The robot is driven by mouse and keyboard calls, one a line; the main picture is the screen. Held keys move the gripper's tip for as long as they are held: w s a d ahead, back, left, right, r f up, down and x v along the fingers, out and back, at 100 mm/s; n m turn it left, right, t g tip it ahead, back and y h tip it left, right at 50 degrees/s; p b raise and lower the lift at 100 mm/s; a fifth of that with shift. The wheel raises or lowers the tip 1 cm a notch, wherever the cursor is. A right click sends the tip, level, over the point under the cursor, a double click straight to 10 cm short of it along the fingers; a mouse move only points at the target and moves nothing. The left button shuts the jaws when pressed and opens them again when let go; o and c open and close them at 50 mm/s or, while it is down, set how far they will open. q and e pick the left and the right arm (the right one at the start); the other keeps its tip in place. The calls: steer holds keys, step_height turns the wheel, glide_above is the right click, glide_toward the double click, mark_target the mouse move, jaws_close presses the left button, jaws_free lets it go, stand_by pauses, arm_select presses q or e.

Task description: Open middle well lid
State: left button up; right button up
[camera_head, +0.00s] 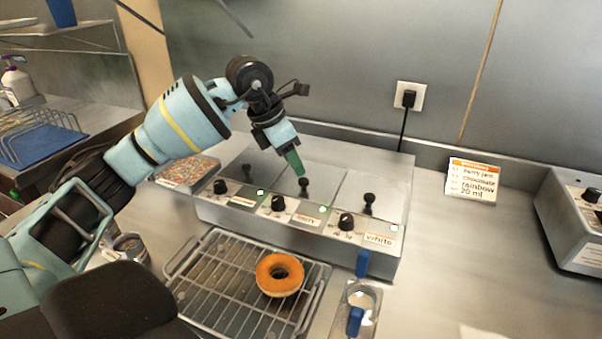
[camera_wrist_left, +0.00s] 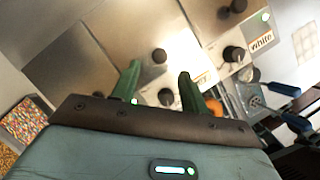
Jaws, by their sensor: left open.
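The three-well glaze warmer (camera_head: 320,245) stands on the counter with all its metal lids lying flat and closed. The middle well lid (camera_head: 282,170) has a black knob (camera_head: 304,188) near its front edge. My left gripper (camera_head: 295,163) is just above the middle lid, its green fingers pointing down close to that knob. In the left wrist view my open fingers (camera_wrist_left: 160,87) are apart and empty, with a lid knob (camera_wrist_left: 160,55) showing just beyond and between the tips. Contact with the lid is not visible. My right gripper is in neither view.
A wire rack (camera_head: 215,285) with an orange-brown donut (camera_head: 280,275) is in front of the warmer. A sprinkle tray (camera_head: 188,172) is left of it. A metal container with a blue-handled tool (camera_head: 355,320) stands front right. A recipe card (camera_head: 472,180) is on the right; counter between is clear.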

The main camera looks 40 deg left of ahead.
mark_target(304, 180)
arm_select(q)
steer(key=shift+x, duration=2.6)
steer(key=shift+c, duration=0.3)
jaws_close()
